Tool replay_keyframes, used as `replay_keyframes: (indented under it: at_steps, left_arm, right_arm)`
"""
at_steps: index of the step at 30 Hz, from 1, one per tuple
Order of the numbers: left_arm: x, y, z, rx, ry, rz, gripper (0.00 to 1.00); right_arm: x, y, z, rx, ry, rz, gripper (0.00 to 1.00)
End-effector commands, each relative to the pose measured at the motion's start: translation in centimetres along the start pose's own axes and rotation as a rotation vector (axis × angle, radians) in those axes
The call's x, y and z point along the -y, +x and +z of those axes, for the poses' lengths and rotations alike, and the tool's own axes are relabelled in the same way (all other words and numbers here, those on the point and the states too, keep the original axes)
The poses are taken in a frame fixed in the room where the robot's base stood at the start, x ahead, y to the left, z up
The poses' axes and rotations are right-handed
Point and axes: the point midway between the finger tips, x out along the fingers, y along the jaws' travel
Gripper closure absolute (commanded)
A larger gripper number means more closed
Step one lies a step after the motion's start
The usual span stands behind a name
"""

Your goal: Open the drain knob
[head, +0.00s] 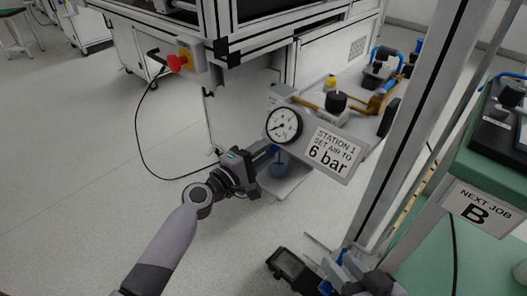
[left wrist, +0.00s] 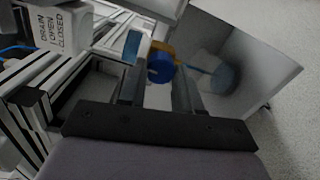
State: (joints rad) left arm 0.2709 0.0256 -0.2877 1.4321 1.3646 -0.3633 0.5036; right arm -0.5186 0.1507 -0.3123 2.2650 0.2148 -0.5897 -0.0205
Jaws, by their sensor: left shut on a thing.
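The blue drain knob (left wrist: 160,69) shows in the left wrist view between the two fingers of my left gripper (left wrist: 160,85), which is shut on it. In the head view my left gripper (head: 268,153) reaches in under the round pressure gauge (head: 283,125), and its fingertips are partly hidden. A white label reading DRAIN, OPEN, CLOSED (left wrist: 53,32) is at the upper left of the left wrist view. How far the knob is turned cannot be told. My right gripper (head: 340,274) is at the bottom, partly cut off.
A sign reading "Station 1 set air to 6 bar" (head: 333,150) hangs beside the gauge, close above my left gripper. A red stop button (head: 176,63) sits on the frame. A metal post (head: 410,130) stands to the right, before a green table (head: 490,165).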

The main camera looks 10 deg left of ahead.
Motion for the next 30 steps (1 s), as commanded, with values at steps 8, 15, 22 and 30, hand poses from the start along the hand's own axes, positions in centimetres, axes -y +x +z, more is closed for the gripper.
replay_keyframes:
  at_steps: [8,15,22,30]
  left_arm:
    - [0.0,0.0,-0.1,-0.004,0.0,0.001,0.97]
    - [0.0,0.0,-0.1,-0.002,0.001,0.0,0.41]
    - [0.0,-0.3,-0.1,-0.002,0.002,0.0,0.41]
    - [0.0,-3.8,-0.1,-0.002,0.002,-0.003,0.41]
  right_arm:
    - [0.0,0.0,-0.1,-0.001,-0.001,0.001,0.62]
    - [0.0,0.0,-0.2,-0.003,-0.001,0.0,0.62]
    - [0.0,0.0,-0.3,-0.005,0.0,0.001,0.62]
    - [-0.2,-0.2,-1.0,-0.01,-0.02,0.019,0.62]
